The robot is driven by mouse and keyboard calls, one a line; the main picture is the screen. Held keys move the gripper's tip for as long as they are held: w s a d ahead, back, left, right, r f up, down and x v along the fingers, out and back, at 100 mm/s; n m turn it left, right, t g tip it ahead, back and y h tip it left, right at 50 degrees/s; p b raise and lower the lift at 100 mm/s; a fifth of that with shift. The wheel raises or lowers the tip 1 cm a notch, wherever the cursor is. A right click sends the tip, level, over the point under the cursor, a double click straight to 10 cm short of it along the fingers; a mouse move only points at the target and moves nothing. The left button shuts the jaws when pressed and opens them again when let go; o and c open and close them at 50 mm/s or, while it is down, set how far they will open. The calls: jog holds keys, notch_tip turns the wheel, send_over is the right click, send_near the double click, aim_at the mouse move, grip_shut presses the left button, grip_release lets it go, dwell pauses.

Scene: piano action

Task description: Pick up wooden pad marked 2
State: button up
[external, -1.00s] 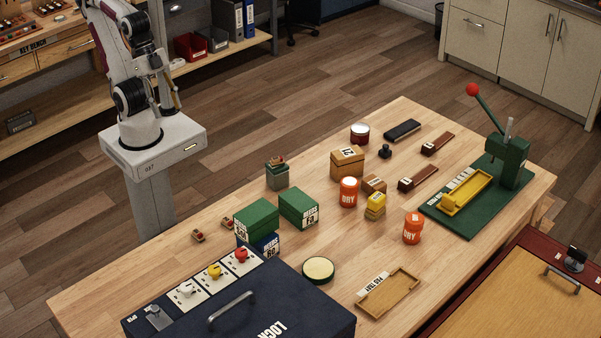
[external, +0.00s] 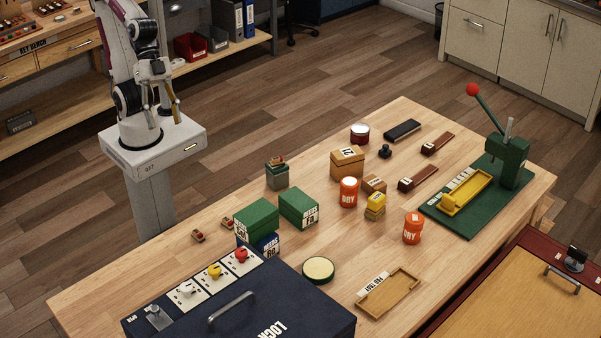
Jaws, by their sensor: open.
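My gripper (external: 168,108) is open and empty, hanging beside my arm's base at the upper left, well apart from the table objects. Several small pieces could be the wooden pad, but no 2 is legible on any. Two small wood-and-red pieces (external: 198,236) (external: 226,222) lie near the table's left edge. Another wood-and-red piece (external: 277,161) rests on a small grey-green block (external: 277,177). The wooden pad tray (external: 372,308) lies empty at the front.
Green boxes (external: 256,216) (external: 298,203), orange jars (external: 348,191) (external: 413,228) and a labelled brown box (external: 347,160) crowd the middle. A navy case (external: 285,295) fills the front left. A green press (external: 508,160) stands at right. Bare wood lies along the left edge.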

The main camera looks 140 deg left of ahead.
jog(key=w+d+r+n+t+h, duration=0.1)
jog(key=w+d+n+t, duration=0.15)
jog(key=w, duration=0.55)
jog(key=w+d+r+n+t, duration=0.15)
jog(key=w+d, duration=0.25)
jog(key=w, duration=0.5)
jog(key=w+f+n+y, duration=0.4)
jog(key=w+f+n, duration=0.15)
jog(key=w, duration=0.55)
jog(key=n+g+y, duration=0.6)
jog(key=g+y, duration=0.3)
jog(key=y, duration=0.3)
send_near(228, 223)
jog(key=shift+s+a, duration=0.35)
jog(key=shift+a, duration=0.3)
jog(key=shift+s+f, duration=0.1)
jog(key=shift+s, duration=0.15)
jog(key=shift+x, duration=1.3)
